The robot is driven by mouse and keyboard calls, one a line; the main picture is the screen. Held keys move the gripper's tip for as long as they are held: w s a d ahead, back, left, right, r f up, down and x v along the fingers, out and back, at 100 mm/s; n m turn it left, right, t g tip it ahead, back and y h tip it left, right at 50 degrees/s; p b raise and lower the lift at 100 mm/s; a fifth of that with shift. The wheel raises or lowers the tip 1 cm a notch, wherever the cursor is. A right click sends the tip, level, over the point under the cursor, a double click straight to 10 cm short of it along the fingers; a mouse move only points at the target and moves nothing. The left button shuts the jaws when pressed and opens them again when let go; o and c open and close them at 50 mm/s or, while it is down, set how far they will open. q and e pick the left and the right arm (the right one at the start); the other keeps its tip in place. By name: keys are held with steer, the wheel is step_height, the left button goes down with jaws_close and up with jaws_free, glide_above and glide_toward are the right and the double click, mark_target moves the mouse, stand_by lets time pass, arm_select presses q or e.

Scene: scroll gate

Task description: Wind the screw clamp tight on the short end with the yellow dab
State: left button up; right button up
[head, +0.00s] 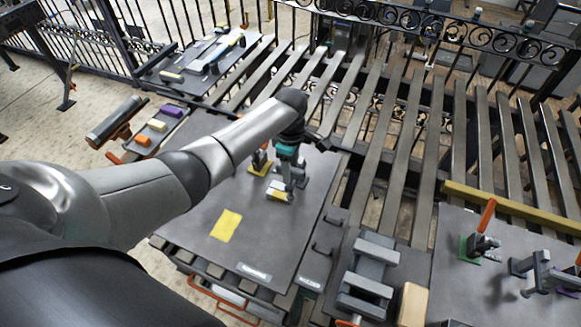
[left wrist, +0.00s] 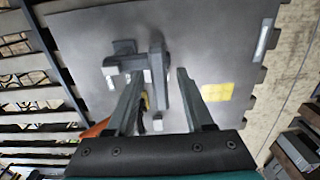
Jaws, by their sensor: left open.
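My left gripper (head: 287,168) is low over the dark plate (head: 205,195) in the head view, above a grey clamp (head: 298,178). In the left wrist view its two fingers (left wrist: 160,74) are open, one on each side of the grey clamp's upright part (left wrist: 158,85); I cannot tell whether they touch it. The clamp's wider body (left wrist: 124,60) lies beyond the left finger. A pale block with a yellow mark (head: 278,192) lies just below the gripper in the head view. The clamp's screw is partly hidden by the gripper. My right gripper is not in view.
A yellow patch (head: 227,224) marks the plate. To the right are grey stepped blocks (head: 368,275) and a second plate with a green-based, orange-handled clamp (head: 482,245). Metal bars (head: 400,150) stretch behind.

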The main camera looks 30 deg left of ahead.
arm_select(q)
jaws_close()
stand_by(0.4)
stand_by(0.4)
